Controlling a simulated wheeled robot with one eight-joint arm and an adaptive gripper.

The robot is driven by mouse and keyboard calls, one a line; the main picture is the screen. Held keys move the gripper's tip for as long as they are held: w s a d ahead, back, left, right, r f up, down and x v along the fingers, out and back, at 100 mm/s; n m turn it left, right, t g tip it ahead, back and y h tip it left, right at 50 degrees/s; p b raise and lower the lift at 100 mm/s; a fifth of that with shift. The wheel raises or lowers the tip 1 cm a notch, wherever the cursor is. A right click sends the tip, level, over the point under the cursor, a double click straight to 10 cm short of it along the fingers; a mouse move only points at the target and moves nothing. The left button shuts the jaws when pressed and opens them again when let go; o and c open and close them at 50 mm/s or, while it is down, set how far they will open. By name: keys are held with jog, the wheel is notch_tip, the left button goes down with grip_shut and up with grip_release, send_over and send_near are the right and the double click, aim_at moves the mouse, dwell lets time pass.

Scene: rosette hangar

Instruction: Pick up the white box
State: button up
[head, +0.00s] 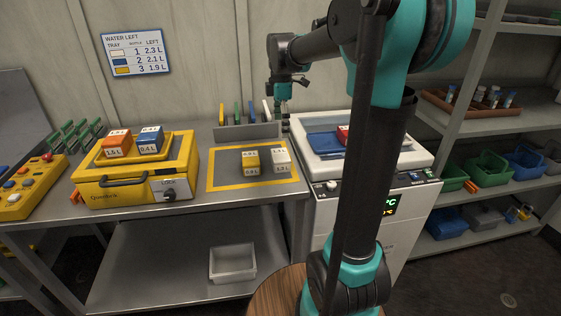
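The white box (279,161) stands on a yellow-edged mat (226,182) on the metal bench, with dark writing on its top and front. A yellow box (250,162) stands just left of it on the same mat. My gripper (284,108) hangs from the arm above the back of the bench, behind and above the white box and apart from it. Its fingers are small and partly lost against the rack and machine behind, so whether they are open is unclear.
An orange box (117,144) and a blue box (150,140) sit on a yellow case (140,182). A rack (247,131) with upright coloured pieces stands behind the mat. A white machine (405,158) with a red item (343,134) stands right. The mat's front is clear.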

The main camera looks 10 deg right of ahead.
aim_at(280, 154)
notch_tip(280, 154, down, 12)
jog(key=shift+w+a+r, duration=0.1)
jog(key=c, duration=1.3)
